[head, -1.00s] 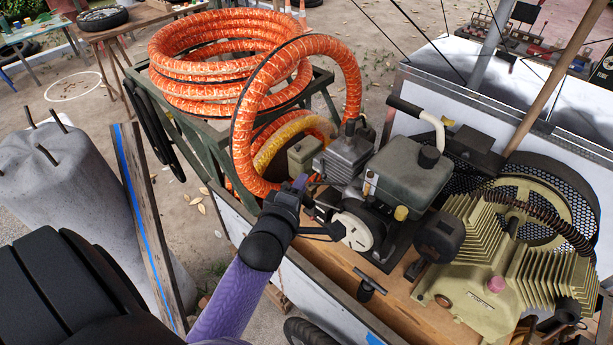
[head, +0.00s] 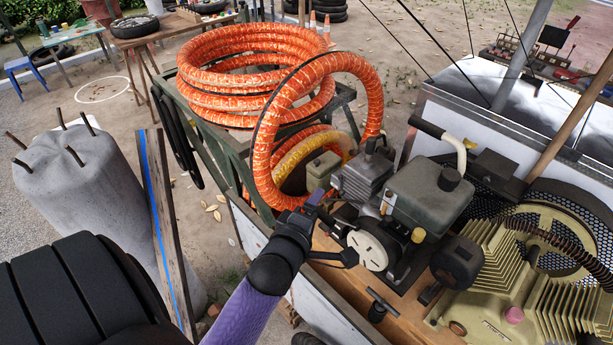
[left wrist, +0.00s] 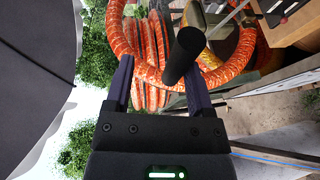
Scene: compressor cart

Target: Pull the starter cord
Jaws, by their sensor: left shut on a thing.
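The engine's starter (head: 370,248) is a white round disc on a dark housing, facing my left arm in the head view. My left gripper (head: 333,226) is right beside it, at its left. In the left wrist view, my left gripper (left wrist: 157,80) has a black cylindrical handle (left wrist: 184,54) between its two fingers, tilted and close to the right finger. I take this to be the starter cord's handle. The gripper is shut on it. I cannot make out the cord itself in either view. My right gripper is not in view.
A coiled orange hose (head: 205,78) lies on a green cart behind, and one loop hangs close to my gripper. The compressor (head: 490,270) and a small black T-handle (head: 377,309) are on the wooden deck. A concrete pillar (head: 85,190) and a plank (head: 166,235) stand left.

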